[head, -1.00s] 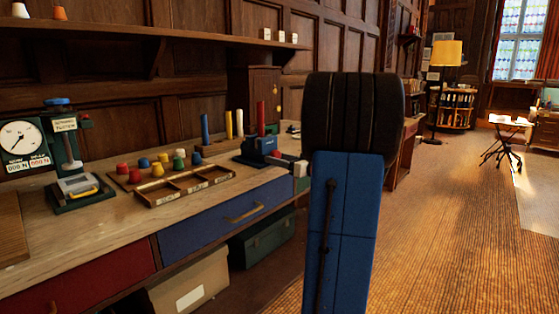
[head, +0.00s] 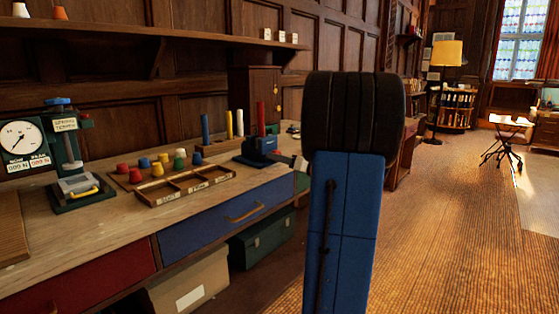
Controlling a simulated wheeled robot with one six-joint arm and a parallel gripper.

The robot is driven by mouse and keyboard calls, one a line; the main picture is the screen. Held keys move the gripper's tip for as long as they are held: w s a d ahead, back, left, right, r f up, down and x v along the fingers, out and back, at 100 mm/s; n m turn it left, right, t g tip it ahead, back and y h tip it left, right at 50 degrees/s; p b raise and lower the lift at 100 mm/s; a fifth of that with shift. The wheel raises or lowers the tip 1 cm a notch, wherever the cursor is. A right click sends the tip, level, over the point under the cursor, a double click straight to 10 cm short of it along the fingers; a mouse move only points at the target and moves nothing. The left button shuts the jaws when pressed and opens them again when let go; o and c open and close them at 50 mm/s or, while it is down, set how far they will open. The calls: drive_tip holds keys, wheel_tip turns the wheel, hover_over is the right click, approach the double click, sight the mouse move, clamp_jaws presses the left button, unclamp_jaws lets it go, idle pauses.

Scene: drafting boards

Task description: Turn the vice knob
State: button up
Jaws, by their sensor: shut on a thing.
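The blue vice (head: 259,148) stands at the right end of the workbench, with an upright red piece (head: 261,113) at it. My gripper (head: 295,161) is at the vice's right side, mostly hidden behind my blue arm link. Only a small pale and grey part of it shows, reaching toward the vice. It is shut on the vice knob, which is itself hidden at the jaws.
A wooden sorting tray (head: 187,186) and several coloured pegs lie left of the vice. A force tester (head: 75,170) stands further left. Blue (head: 226,216) and red (head: 95,288) drawer fronts face the open floor at right.

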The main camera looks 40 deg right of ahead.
drive_tip(key=n, duration=2.7)
drive_tip(key=shift+d+r+n, duration=0.25)
drive_tip(key=shift+d+n, duration=0.05)
drive_tip(key=shift+d, duration=0.1)
idle(1.2)
idle(0.5)
drive_tip(key=o, duration=1)
drive_tip(key=shift+o, duration=0.2)
drive_tip(key=shift+r, duration=0.1)
